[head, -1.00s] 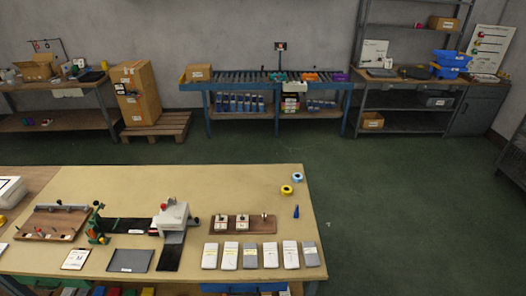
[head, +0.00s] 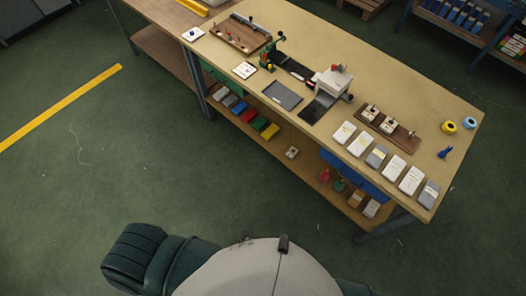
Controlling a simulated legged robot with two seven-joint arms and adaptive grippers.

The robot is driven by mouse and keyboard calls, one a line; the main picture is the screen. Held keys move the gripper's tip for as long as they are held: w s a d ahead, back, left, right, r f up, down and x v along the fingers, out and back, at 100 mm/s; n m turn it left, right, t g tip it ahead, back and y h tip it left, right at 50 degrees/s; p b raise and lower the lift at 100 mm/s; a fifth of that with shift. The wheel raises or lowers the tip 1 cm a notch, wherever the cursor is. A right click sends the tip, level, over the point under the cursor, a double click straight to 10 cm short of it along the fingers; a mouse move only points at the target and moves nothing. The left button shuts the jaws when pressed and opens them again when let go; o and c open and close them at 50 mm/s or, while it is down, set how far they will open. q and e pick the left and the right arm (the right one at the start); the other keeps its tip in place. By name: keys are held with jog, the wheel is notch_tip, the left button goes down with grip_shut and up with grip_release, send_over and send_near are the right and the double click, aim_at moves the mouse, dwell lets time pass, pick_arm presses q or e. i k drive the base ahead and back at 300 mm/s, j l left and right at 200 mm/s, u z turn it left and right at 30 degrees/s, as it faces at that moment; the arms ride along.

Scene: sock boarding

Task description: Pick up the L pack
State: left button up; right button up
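A row of several flat packs, white and grey, lies along the front right edge of the workbench (head: 440,105). A white pack (head: 343,133) is at the left end and a grey pack (head: 429,193) at the right end. Their markings are too small to read, so I cannot tell which one is the L pack. Neither of my grippers is in view.
Behind the packs is a wooden block with fixtures (head: 388,128). A press-like machine (head: 332,82), dark tray (head: 283,95) and white card (head: 244,70) are farther left. Tape rolls (head: 449,127) lie right.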

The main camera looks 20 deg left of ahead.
aim_at(290, 153)
jog(key=i+j, duration=0.3)
jog(key=j, duration=0.15)
jog(key=i+j+u, duration=0.1)
jog(key=i+j, duration=0.2)
jog(key=j, duration=0.15)
jog(key=i+j+z, duration=0.1)
jog(key=z, duration=0.4)
jog(key=i+j+z, duration=0.1)
jog(key=j+z, duration=0.5)
jog(key=z, duration=0.35)
